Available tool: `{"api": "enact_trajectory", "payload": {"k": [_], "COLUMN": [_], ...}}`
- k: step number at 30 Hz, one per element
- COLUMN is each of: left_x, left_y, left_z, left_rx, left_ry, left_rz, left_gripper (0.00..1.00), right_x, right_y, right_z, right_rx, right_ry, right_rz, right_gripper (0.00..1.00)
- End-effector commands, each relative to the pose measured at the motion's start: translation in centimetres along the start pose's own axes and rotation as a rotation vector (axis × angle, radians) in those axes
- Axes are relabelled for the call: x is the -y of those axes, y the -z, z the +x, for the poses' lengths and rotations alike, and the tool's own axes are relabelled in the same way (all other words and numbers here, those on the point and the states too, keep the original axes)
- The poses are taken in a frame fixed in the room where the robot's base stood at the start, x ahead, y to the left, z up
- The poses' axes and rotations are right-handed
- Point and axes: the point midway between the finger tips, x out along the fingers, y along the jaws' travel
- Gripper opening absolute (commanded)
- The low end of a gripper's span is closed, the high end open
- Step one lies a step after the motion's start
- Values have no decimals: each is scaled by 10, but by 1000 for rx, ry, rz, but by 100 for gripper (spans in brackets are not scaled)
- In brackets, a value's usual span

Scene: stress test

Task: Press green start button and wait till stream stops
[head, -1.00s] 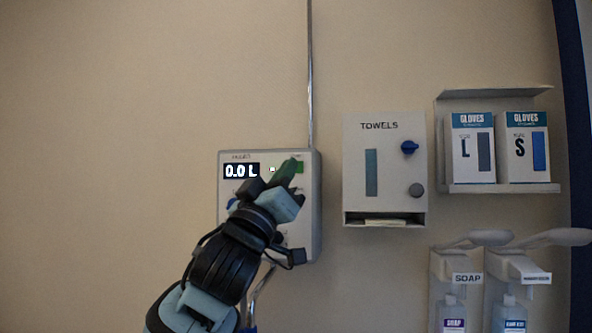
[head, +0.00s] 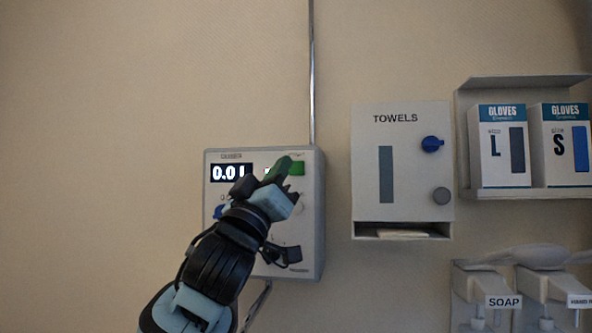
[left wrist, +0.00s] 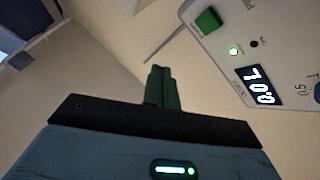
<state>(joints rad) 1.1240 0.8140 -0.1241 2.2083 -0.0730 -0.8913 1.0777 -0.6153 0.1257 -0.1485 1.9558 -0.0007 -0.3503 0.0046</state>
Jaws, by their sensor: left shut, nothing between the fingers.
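The grey wall box (head: 312,225) carries the green start button (head: 297,168) at its upper right and a lit display (head: 230,172) reading 0.0, its right end partly covered by my gripper. My left gripper (head: 282,167) is shut and empty, its green fingertips just left of the button in the head view. In the left wrist view the shut fingers (left wrist: 162,88) point toward bare wall, apart from the green button (left wrist: 207,20). No stream of water shows. My right gripper is not in view.
A towel dispenser (head: 420,170) hangs right of the box. Farther right are a shelf (head: 530,194) with glove boxes and soap dispensers (head: 490,285) below. A metal pipe (head: 312,70) rises above the box. The wall at left is bare.

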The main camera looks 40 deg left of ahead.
Motion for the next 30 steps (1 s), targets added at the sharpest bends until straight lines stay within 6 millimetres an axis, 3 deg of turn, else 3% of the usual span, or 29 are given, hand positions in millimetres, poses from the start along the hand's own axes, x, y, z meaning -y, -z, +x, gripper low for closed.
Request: {"api": "enact_trajectory", "payload": {"k": [13, 21, 30], "left_x": [5, 22, 38], "left_y": [-7, -25, -38], "left_z": [6, 27, 52], "left_rx": [3, 6, 1], "left_ry": [2, 4, 3], "left_rz": [3, 3, -1], "left_gripper": [0, 0, 0], "right_x": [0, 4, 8], "right_y": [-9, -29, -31], "right_z": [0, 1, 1], "right_rx": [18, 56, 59], "right_ry": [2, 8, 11], "right_rz": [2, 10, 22], "right_gripper": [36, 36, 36]}}
